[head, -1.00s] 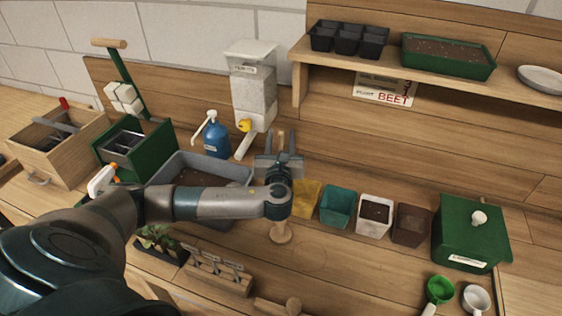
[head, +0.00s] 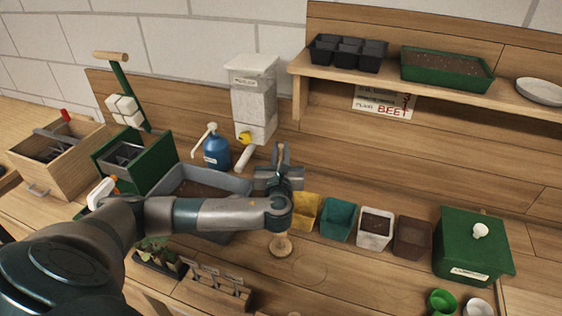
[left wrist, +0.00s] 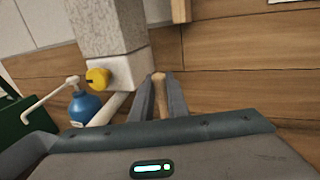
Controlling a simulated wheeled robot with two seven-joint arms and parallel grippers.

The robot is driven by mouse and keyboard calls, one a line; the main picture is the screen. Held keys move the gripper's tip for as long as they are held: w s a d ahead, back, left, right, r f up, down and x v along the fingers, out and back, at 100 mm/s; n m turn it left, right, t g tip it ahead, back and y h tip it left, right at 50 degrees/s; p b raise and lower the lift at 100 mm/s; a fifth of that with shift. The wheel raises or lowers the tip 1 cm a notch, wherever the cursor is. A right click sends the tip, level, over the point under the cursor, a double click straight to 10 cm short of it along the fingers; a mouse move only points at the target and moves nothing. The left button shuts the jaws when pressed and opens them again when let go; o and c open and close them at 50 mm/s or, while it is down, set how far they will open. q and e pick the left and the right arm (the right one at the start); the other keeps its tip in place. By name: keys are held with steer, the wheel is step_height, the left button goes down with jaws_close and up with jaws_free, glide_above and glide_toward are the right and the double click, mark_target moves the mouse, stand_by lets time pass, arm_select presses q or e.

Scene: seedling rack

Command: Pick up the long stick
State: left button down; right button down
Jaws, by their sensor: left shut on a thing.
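The long stick is a thin pale wooden rod; its upper end (head: 282,151) shows between the fingers of my left gripper (head: 281,160) in the head view. It also shows in the left wrist view (left wrist: 160,100), between the two grey fingers (left wrist: 159,82). My left gripper is shut on it. My gripper and wrist hide the stick's middle in the head view. Below them a round wooden foot (head: 281,246) stands on the bench; I cannot tell how the stick meets it. My right gripper is out of view.
A grey soil tub (head: 240,184) is left of the gripper, with a blue pump bottle (head: 216,151) and white dispenser (head: 253,92) behind. A yellow pot (head: 306,209) and teal pot (head: 338,220) stand close on the right. A shelf (head: 455,88) is above right.

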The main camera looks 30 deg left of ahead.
arm_select(q)
steer(key=shift+r, duration=0.1)
step_height(320, 180, up, 12)
steer(key=shift+d+b, duration=0.1)
steer(key=shift+b, duration=1.05)
steer(key=p+v, duration=0.3)
steer(key=v, duration=1.5)
steer(key=shift+w, duration=0.1)
